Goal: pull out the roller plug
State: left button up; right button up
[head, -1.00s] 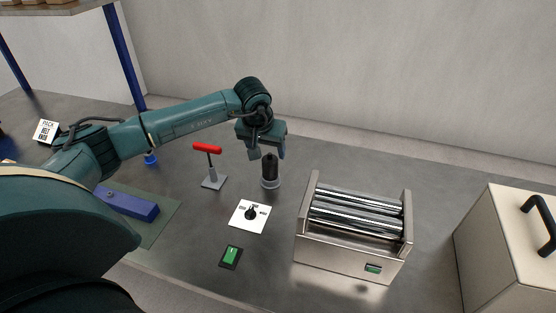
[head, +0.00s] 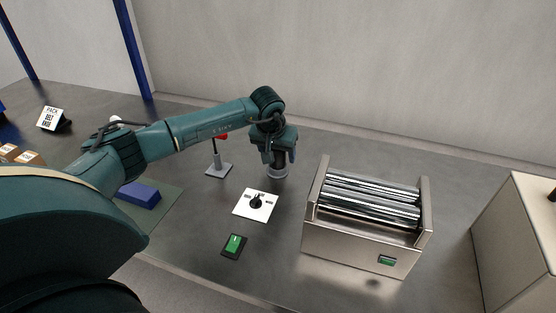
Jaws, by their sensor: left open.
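The roller plug (head: 278,164) is a black upright cylinder standing in a light grey round socket (head: 278,174) on the grey table. My left gripper (head: 279,158) is open and points down over the plug, with its fingers around the plug's upper part. The plug's top is hidden by the gripper. Whether the fingers touch the plug, I cannot tell. The roller machine (head: 366,222), a steel box with shiny rollers and a small green display, stands to the right of the plug. My right gripper is not in view.
A white panel with a black rotary knob (head: 256,203) and a green switch (head: 234,245) lie in front of the plug. A red-handled lever (head: 219,162) stands left, partly behind my arm. A blue block (head: 139,194) is further left. A beige box (head: 515,240) stands at right.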

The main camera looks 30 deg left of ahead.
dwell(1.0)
pick_arm(q)
jog(key=shift+c, duration=0.2)
jog(key=c, duration=1.1)
jog(key=o, duration=0.6)
jog(key=c, duration=0.6)
jog(key=shift+o, duration=0.2)
jog(key=shift+r, duration=0.4)
